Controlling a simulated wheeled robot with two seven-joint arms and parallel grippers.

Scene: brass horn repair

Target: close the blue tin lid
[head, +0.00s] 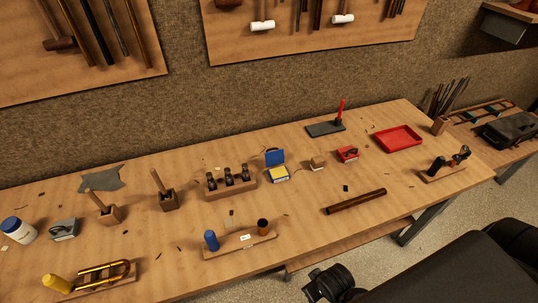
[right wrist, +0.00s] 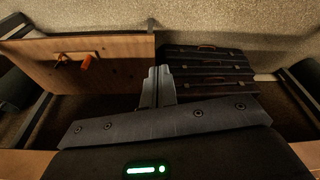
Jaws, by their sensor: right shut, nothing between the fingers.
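The blue tin (head: 279,178) stands on the workbench near the middle of the head view. Its blue lid (head: 274,157) is open and stands up at the back of the tin. Something yellow fills the tin's top. My right gripper (right wrist: 156,72) is shut and empty in the right wrist view. Neither the tin nor its lid shows in that view. My left gripper is not in view.
A bottle block (head: 232,191) stands left of the tin, and a small wooden block (head: 317,164) and red item (head: 347,154) stand to its right. A dark rod (head: 356,202) lies in front right. In the right wrist view, dark cases (right wrist: 208,70) are beyond my fingers.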

